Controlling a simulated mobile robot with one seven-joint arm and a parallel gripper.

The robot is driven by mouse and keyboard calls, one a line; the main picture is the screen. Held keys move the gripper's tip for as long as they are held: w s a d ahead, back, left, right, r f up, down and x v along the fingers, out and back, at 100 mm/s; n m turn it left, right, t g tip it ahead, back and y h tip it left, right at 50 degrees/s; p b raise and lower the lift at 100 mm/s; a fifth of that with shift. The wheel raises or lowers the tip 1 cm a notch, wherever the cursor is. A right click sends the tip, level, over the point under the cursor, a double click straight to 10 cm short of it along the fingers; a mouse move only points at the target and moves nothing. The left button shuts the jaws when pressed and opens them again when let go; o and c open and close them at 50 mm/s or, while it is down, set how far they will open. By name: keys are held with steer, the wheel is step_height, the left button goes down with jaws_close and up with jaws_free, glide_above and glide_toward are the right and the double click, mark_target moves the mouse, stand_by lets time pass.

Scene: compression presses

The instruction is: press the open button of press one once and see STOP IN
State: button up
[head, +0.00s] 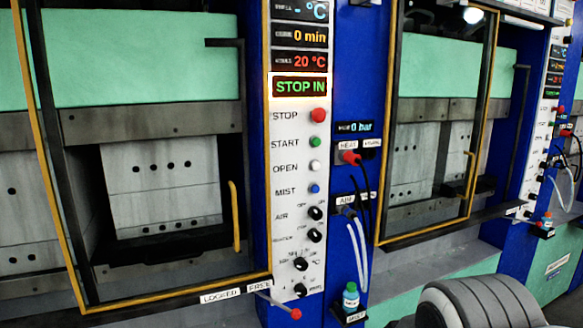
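The press at the left, with a teal upper body (130,60), has a white control panel (290,150). Its lit display (300,86) reads STOP IN in green. Below it are a red STOP button (319,115), a green START button (317,142), a white OPEN button (315,166) and a blue MIST button (314,189). Nothing touches the OPEN button. Whether this is press one cannot be read here. A grey ribbed rounded part at the bottom right looks like part of my arm. My gripper's fingers are not in view.
A yellow-framed door with a yellow handle (235,216) fronts the left press. A LOCKED/FREE lever with a red knob (296,313) juts out below the panel. A small bottle (350,297) stands on a ledge. A second press (425,140) stands to the right.

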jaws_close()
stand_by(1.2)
